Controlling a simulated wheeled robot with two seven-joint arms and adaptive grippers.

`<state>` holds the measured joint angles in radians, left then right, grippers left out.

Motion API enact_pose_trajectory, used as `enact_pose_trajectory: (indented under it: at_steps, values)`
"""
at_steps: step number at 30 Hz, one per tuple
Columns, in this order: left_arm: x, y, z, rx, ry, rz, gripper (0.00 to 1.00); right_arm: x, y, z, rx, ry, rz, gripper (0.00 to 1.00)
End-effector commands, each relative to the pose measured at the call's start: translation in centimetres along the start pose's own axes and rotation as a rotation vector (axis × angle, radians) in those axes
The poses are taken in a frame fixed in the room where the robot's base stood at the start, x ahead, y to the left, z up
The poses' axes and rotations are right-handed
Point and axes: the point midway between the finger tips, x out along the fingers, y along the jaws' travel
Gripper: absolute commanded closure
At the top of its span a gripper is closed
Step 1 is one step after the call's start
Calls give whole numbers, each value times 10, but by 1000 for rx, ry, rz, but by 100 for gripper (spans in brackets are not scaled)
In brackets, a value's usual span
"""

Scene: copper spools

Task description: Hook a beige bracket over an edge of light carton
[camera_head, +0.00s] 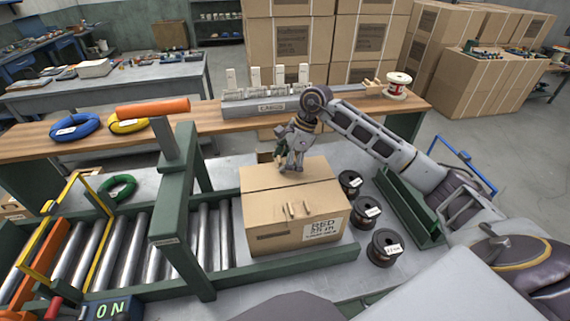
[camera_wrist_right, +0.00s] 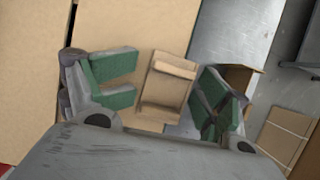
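The light carton (camera_head: 262,184) stands on the bench at the end of the roller conveyor, with a printed label on its front. My right gripper (camera_head: 289,167) is over its far top edge, pointing down. In the right wrist view the carton (camera_wrist_right: 115,25) fills the upper left. A beige bracket (camera_wrist_right: 168,82) lies at the carton's edge between the green-padded fingers of the right gripper (camera_wrist_right: 171,78). The fingers are spread, with gaps beside the bracket. I cannot tell whether it is hooked over the edge. The head view does not show this bracket clearly. My left gripper is out of view.
Two small beige pieces (camera_head: 298,210) show at the carton's front edge. Several black spools (camera_head: 366,212) stand right of the carton. A green post (camera_head: 174,205) stands on its left. A grey rack (camera_head: 265,103) with upright beige pieces sits on the wooden bench behind.

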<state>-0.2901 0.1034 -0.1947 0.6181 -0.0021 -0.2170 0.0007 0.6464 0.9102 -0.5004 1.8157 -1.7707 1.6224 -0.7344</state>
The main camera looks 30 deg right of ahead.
Motion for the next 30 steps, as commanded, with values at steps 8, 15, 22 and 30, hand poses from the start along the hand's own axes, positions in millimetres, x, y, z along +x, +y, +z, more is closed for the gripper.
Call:
enact_pose_trajectory:
  at_steps: [8,15,22,30]
  values:
    - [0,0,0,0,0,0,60,-26,-1,0,0,1,-3,25]
    - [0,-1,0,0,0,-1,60,-62,-1,-1,1,1,-4,25]
    - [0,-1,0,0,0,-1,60,-94,0,-2,2,3,-3,25]
    - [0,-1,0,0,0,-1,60,-115,0,-2,2,4,-1,25]
